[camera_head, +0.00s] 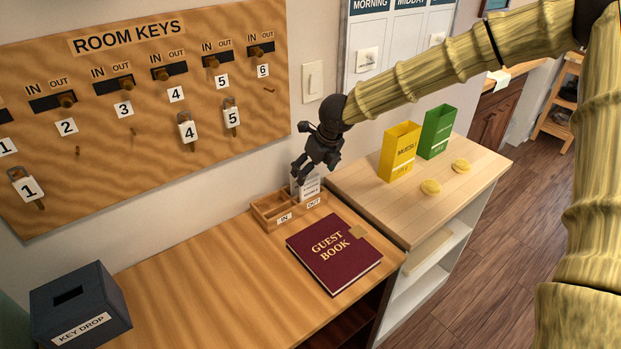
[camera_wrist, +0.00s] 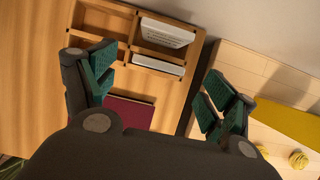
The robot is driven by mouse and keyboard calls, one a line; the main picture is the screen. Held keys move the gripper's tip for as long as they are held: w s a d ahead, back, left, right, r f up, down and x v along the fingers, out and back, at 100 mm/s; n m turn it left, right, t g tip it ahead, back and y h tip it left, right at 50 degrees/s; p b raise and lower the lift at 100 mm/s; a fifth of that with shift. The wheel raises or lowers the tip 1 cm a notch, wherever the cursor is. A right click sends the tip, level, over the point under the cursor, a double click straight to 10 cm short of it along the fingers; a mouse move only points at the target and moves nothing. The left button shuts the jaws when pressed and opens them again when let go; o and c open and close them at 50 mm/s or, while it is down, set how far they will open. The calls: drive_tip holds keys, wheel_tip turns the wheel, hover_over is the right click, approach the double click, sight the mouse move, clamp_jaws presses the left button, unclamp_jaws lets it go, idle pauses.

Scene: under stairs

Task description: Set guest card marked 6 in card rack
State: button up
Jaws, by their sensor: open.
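The card rack (camera_head: 264,213) is a small wooden tray with compartments labelled IN and OUT, at the back right of the desk. A white card (camera_head: 311,187) with print stands in its OUT side; its number is not readable. In the wrist view the rack (camera_wrist: 133,47) shows a printed white card (camera_wrist: 167,33) in the far right compartment. A second white strip (camera_wrist: 158,66) lies nearer, and I cannot tell if it is a card or a label. My gripper (camera_head: 314,170) is open and empty above the OUT side; its fingers (camera_wrist: 160,90) are spread wide.
A maroon guest book (camera_head: 333,253) lies in front of the rack. A dark key drop box (camera_head: 80,303) stands at the left. The key board (camera_head: 140,100) hangs behind. Yellow (camera_head: 400,152) and green (camera_head: 437,131) boxes stand on the right counter. The middle of the desk is clear.

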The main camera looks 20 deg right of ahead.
drive_tip(key=a+b+v, duration=0.1)
drive_tip(key=v, duration=0.5)
drive_tip(key=shift+d+r, duration=0.4)
drive_tip(key=shift+d, duration=0.1)
drive_tip(key=shift+s, duration=0.15)
